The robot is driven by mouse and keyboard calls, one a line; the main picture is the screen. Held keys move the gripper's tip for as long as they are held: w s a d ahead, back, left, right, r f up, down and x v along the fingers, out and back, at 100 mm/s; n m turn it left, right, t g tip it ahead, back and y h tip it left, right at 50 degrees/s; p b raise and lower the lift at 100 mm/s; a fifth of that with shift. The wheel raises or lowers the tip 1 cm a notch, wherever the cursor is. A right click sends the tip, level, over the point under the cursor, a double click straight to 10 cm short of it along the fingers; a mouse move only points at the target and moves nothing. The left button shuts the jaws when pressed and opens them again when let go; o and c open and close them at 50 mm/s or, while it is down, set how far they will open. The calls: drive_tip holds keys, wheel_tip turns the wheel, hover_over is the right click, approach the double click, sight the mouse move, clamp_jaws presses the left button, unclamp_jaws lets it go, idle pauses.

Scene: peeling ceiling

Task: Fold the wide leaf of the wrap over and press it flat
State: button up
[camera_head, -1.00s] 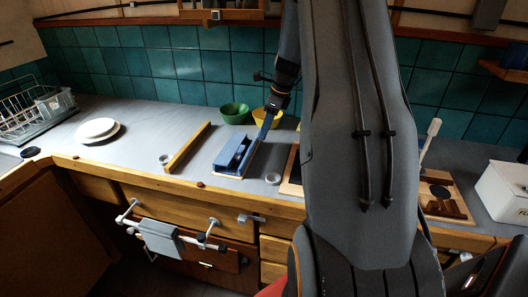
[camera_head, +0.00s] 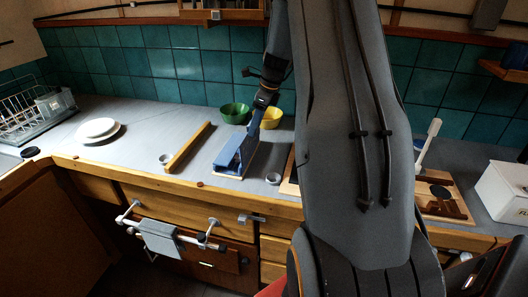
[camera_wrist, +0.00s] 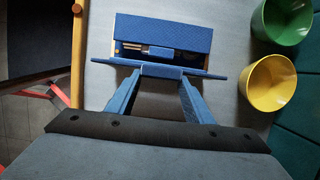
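The blue wrap (camera_head: 230,158) lies on a pale board on the counter, left of my arm. Its wide leaf (camera_wrist: 210,72) is raised and tilted; in the wrist view it shows nearly edge-on as a thin blue strip. Beyond it lies a flat blue panel of the wrap (camera_wrist: 163,30), with small brown and silvery things partly visible in the gap between. My gripper (camera_wrist: 161,71) has its blue fingers drawn together at the middle of the leaf's edge and appears shut on it. In the head view my gripper (camera_head: 252,132) is at the wrap's upper right side.
A green bowl (camera_head: 234,113) and a yellow bowl (camera_head: 271,118) stand behind the wrap. A wooden bar (camera_head: 188,147) lies to its left. Small grey round pieces (camera_head: 273,178) sit nearby. White plates (camera_head: 97,129) are farther left, with clear counter between.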

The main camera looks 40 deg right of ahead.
drive_tip(key=shift+w+a, duration=0.1)
drive_tip(key=shift+w+a+f, duration=0.25)
drive_tip(key=shift+w+a, duration=0.65)
drive_tip(key=shift+w, duration=0.15)
drive_tip(key=o, duration=0.7)
wheel_tip(320, 180, up, 8)
hover_over(249, 123)
drive_tip(key=shift+w, duration=0.25)
